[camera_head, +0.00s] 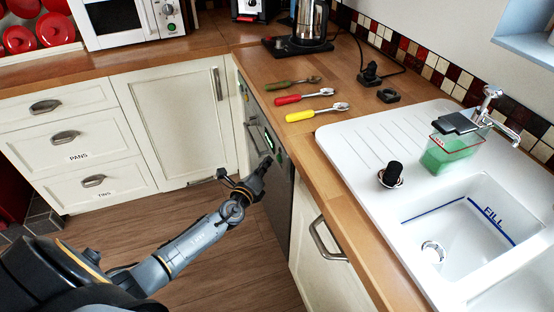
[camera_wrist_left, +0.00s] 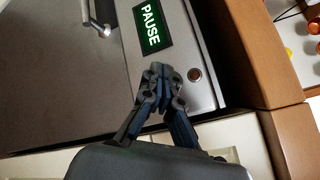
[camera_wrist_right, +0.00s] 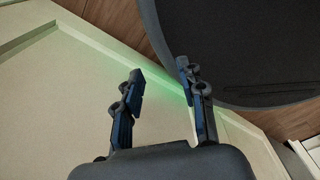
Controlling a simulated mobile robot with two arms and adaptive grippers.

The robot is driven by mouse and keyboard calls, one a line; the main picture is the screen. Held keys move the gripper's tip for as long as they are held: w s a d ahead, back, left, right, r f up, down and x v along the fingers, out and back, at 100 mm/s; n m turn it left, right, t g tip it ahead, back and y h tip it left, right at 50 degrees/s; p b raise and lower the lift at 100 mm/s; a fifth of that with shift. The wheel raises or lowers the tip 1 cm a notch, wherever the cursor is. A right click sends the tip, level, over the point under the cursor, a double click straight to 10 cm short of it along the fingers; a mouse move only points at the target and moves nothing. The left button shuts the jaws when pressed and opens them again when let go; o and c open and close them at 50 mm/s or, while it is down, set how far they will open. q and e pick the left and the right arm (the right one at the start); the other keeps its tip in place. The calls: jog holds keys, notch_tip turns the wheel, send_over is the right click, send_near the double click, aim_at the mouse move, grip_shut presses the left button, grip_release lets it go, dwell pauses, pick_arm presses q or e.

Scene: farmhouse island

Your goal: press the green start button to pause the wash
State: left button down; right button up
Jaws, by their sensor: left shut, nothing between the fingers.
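The dishwasher's metal control panel (camera_wrist_left: 205,95) fills the middle of the left wrist view. Its display (camera_wrist_left: 152,22) is lit green and reads PAUSE. The dishwasher front (camera_head: 276,185) also shows under the counter in the head view. My left gripper (camera_wrist_left: 160,72) is shut and empty, its fingertips at the panel just below the display; I cannot tell whether they touch it. A small round knob or button (camera_wrist_left: 195,74) sits right of the fingertips. I cannot make out the green start button; the fingertips may hide it. My right gripper (camera_wrist_right: 157,77) is open and empty, before a pale cabinet front.
The dishwasher handle (camera_head: 253,138) sticks out near my left gripper (camera_head: 266,164). The wooden worktop (camera_head: 270,70) above holds a red-handled tool (camera_head: 288,99), a yellow-handled tool (camera_head: 300,115) and a kettle (camera_head: 312,20). The white sink (camera_head: 350,140) is to the right. The floor (camera_head: 245,265) is clear.

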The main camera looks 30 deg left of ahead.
pick_arm(q)
jog(key=shift+s+a+b, duration=0.3)
jog(key=shift+s+a, duration=0.55)
jog(key=shift+s, duration=0.15)
jog(key=shift+s+a+b, duration=0.3)
jog(key=shift+s+a, duration=0.5)
jog(key=shift+s, duration=0.2)
jog(key=s+d+f+n+g, duration=0.1)
jog(key=s+f+n+g, duration=0.25)
jog(key=s+f, duration=0.5)
jog(key=s+f+n+g+y+p, duration=0.1)
jog(key=s+f+n+g, duration=0.3)
jog(key=f, duration=0.8)
jog(key=s+d+f+n+g, duration=0.1)
jog(key=s+f+n+g, duration=0.1)
jog(key=s+f+n, duration=0.6)
jog(key=s+d+f+n+g, duration=0.2)
jog(key=s+d+f, duration=0.2)
jog(key=s, duration=0.5)
jog(key=s+d+f+n+g+h, duration=0.1)
jog(key=s+d+f, duration=0.4)
jog(key=s, duration=0.5)
jog(key=s+d+f+n+g+h+p, duration=0.1)
jog(key=s+d+f+n+g, duration=0.2)
jog(key=s+f, duration=0.3)
jog(key=s+d+n, duration=0.1)
jog(key=s, duration=0.3)
jog(key=shift+d+f+g, duration=0.2)
jog(key=shift+d+g, duration=0.1)
jog(key=shift+g, duration=0.05)
